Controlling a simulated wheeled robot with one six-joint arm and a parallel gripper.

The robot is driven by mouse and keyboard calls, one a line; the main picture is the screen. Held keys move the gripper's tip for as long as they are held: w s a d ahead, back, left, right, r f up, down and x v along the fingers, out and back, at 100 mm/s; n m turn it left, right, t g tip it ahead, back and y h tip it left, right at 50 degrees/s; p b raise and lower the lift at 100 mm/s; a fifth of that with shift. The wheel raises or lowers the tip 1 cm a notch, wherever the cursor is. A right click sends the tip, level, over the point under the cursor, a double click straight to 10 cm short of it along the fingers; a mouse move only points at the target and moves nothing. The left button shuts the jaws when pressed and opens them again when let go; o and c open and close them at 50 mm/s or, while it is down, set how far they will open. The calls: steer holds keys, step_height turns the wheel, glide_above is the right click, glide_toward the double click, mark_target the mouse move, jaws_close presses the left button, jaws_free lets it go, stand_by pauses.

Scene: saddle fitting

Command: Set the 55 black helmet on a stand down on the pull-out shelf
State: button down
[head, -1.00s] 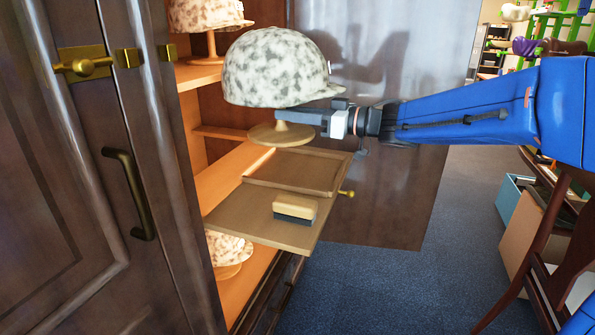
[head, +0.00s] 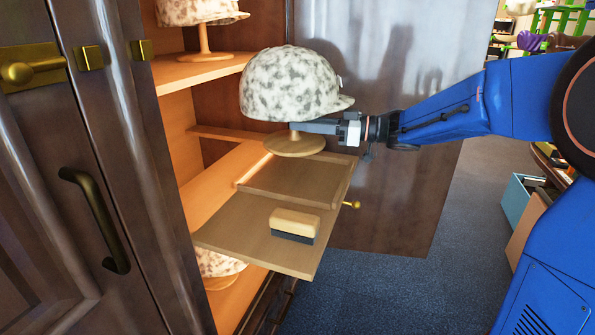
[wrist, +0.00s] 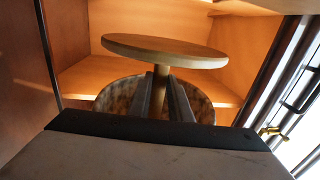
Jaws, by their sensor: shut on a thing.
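The helmet (head: 290,85) is mottled white and grey rather than black, and it sits upright on a wooden stand with a round base (head: 295,145). My gripper (head: 300,127) is shut on the stand's stem, between helmet and base. The wrist view shows the fingers (wrist: 166,95) at the stem, with the base (wrist: 165,50) and part of the helmet (wrist: 120,95). The pull-out shelf (head: 245,228) sticks out of the cabinet. The base is over the back end of its shallow tray (head: 290,182); I cannot tell whether they touch.
A brush (head: 294,225) lies on the shelf's front part. Another mottled helmet (head: 195,10) stands on the upper shelf, and one (head: 218,263) is below the pull-out shelf. A dark door (head: 95,150) stands at left. The tray's visible floor is clear.

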mark_target(304, 140)
steer(key=f, duration=0.5)
steer(key=shift+w+f, duration=0.25)
steer(key=shift+f, duration=2.3)
steer(key=shift+f, duration=0.1)
steer(key=c, duration=1.6)
jaws_free()
steer(key=shift+d, duration=0.15)
steer(key=v, duration=1.1)
steer(key=shift+s+d, duration=0.2)
steer(key=shift+d, duration=0.2)
steer(key=shift+w, duration=0.1)
